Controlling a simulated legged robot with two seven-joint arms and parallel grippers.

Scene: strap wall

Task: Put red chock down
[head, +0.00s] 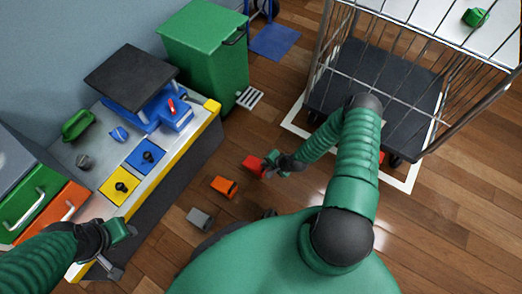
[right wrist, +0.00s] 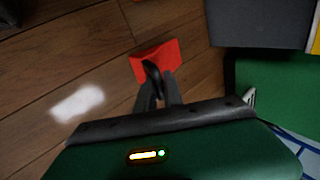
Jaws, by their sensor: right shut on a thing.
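The red chock (head: 252,167) is at the tips of my right gripper (head: 268,166), low over the wooden floor. In the right wrist view the red chock (right wrist: 168,54) sits between the dark fingers (right wrist: 156,82), which are shut on it and hide part of it. I cannot tell whether it touches the floor. An orange chock (head: 224,187) and a grey chock (head: 199,217) lie on the floor to its lower left. My left gripper (head: 130,230) is empty by the workbench edge; its jaw opening is unclear.
A wire cage cart (head: 375,85) stands at the upper right inside a white floor outline (head: 408,184). A green bin (head: 205,45) and a workbench (head: 165,165) with a yellow edge are at left. Bare floor (head: 255,130) lies between bench and cart.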

